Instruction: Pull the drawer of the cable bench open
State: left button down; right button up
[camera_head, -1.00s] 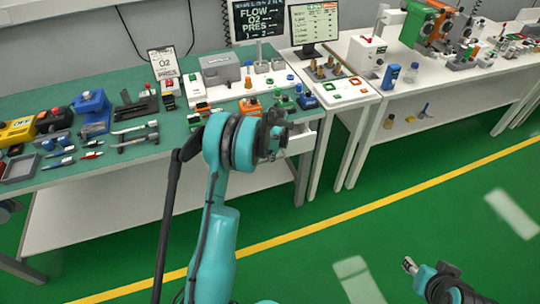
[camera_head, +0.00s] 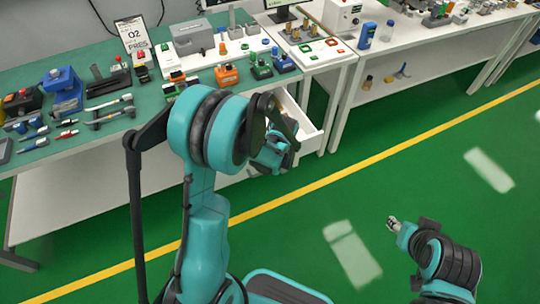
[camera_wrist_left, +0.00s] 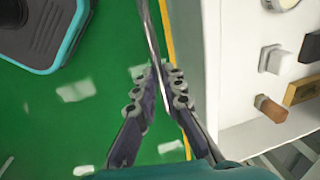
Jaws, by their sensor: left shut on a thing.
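My left gripper (camera_wrist_left: 160,78) is shut on the drawer's handle (camera_wrist_left: 151,30), a thin metal bar running between the fingertips in the left wrist view. In the head view my own arm mostly covers this gripper and the drawer front. My right gripper (camera_head: 392,222) is over the green floor, well away from the bench and holding nothing I can see; its finger gap is too small to judge.
Small tools and coloured devices, including an orange one (camera_head: 227,75), stand on the green bench mat (camera_head: 150,100). A second white bench (camera_head: 420,45) stands to the right. The green floor (camera_head: 400,170) in front is clear, with a yellow line.

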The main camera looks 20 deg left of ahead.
pick_arm(q)
jog(key=shift+s+d, duration=0.4)
jog(key=shift+d, duration=0.1)
jog(key=c, duration=1.6)
grip_release()
jog(key=shift+r, duration=0.1)
notch_tip(320, 180, up, 12)
jog(key=s+d, duration=0.1)
jog(key=shift+s+d+f, duration=0.2)
jog(key=shift+d, duration=0.15)
jog(key=s+d+r+n+t, duration=0.1)
jog(key=s+r+n+t, duration=0.2)
jog(key=s, duration=0.3)
jog(key=s+r+n+t+h, duration=0.1)
jog(key=s+r+n+t, duration=0.1)
jog(key=s+r+n, duration=0.2)
jog(key=s+n, duration=0.1)
jog(key=s, duration=0.2)
jog(key=shift+s+d+t+h, duration=0.15)
jog(key=shift+d+t+h, duration=0.15)
jog(key=shift+d+t, duration=0.1)
